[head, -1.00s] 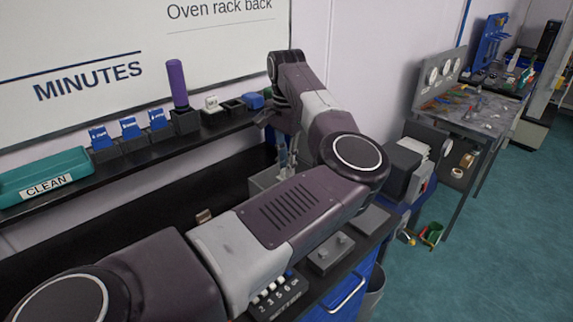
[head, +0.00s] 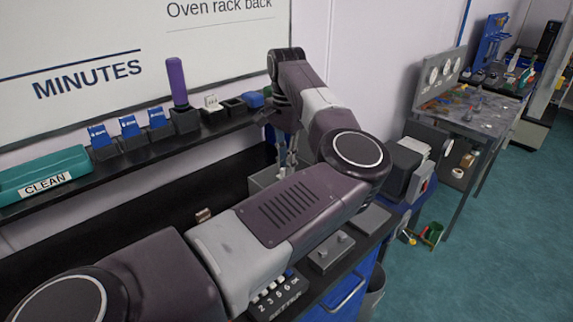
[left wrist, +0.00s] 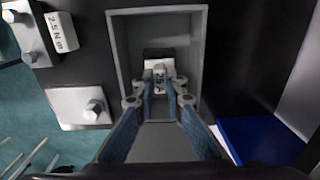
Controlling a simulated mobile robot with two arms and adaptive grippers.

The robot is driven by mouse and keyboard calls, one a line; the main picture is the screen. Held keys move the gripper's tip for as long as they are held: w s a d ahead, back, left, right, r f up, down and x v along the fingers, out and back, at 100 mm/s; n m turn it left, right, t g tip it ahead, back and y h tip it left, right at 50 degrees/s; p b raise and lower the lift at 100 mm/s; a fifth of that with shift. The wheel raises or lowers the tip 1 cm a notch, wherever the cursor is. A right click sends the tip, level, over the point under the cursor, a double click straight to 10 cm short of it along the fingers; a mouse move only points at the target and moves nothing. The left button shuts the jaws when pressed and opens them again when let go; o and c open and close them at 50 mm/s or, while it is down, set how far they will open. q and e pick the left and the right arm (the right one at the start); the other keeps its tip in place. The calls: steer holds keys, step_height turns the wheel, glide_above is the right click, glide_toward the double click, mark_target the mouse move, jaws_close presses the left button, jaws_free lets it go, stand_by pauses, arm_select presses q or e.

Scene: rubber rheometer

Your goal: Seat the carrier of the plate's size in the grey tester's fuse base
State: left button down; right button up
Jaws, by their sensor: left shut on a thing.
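My left gripper (left wrist: 161,92) is shut on a small white carrier (left wrist: 160,72) with dark lettering that ends in A; its number is hard to read. The carrier is inside the open grey housing of the tester (left wrist: 116,50), at a dark block (left wrist: 158,53) that looks like the fuse base. I cannot tell whether the carrier is fully down in it. The right gripper is not in view.
A shelf (head: 75,183) at the wall holds a teal CLEAN tray (head: 45,172), several blue cards, a purple cylinder (head: 177,82), a white piece (head: 212,104) and a blue block (head: 254,100). A metal plate with a bolt (left wrist: 82,107) and a 2.5 N m label (left wrist: 62,32) lie beside the housing.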

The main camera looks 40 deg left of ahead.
arm_select(q)
steer(key=shift+f+b, duration=0.3)
steer(key=shift+f, duration=0.05)
steer(key=shift+f+b, duration=0.7)
steer(key=shift+f, duration=0.35)
steer(key=c, duration=1.9)
jaws_free()
steer(key=shift+r, duration=0.1)
steer(key=shift+r, duration=0.15)
steer(key=shift+r+p, duration=1.45)
steer(key=shift+r, duration=0.9)
